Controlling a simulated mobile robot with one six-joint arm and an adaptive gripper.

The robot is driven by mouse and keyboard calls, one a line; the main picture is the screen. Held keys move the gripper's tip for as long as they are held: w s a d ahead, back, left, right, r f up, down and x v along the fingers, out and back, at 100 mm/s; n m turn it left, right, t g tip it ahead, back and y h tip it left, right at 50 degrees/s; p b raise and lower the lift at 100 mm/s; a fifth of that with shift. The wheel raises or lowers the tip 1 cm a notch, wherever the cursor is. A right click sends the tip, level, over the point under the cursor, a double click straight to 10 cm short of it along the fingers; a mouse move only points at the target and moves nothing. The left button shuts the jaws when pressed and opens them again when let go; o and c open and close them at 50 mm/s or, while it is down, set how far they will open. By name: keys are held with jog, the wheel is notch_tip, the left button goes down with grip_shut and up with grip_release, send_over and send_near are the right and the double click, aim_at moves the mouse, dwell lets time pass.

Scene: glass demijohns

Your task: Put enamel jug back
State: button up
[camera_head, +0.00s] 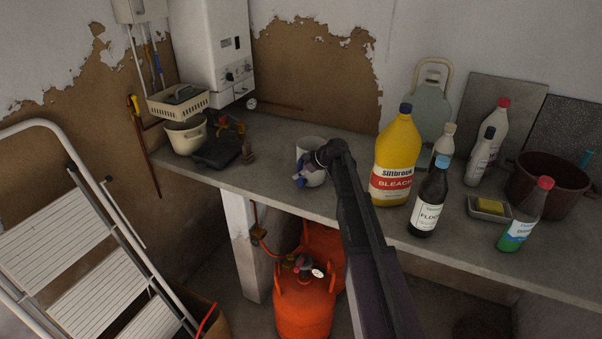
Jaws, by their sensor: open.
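A pale, whitish cylindrical vessel (308,145), which looks like the enamel jug, stands on the concrete worktop (272,140) near the middle of the view. My arm reaches up from the bottom, and my gripper (310,175) is at the vessel's front side, over the worktop's front edge. The gripper is open. The wrist and gripper hide the vessel's lower and right parts. I cannot tell whether the fingers touch it.
A yellow bleach bottle (397,160) stands close right of my arm, with a dark bottle (430,205) beside it. More bottles, a sponge dish (489,209) and a brown basin (548,187) are farther right. A cream pot (186,136) is left. Orange gas cylinders (303,305) stand below.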

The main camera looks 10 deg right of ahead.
jog(key=shift+r, duration=0.2)
jog(key=p+v, duration=0.8)
jog(key=v, duration=0.4)
jog(key=shift+p, duration=0.35)
jog(key=shift+s+f, duration=0.15)
jog(key=s+a+f+m+g+h, duration=0.1)
jog(key=s+a+m+h, duration=0.1)
jog(key=s, duration=0.8)
jog(key=s+a+f+m+g+h, duration=0.2)
jog(key=s+m, duration=0.3)
jog(key=s, duration=0.5)
jog(key=s+a+f+m+g+h, duration=0.2)
jog(key=s+m+h, duration=0.1)
jog(key=s, duration=0.7)
jog(key=shift+s+f+m, duration=0.25)
jog(key=shift+m, duration=0.25)
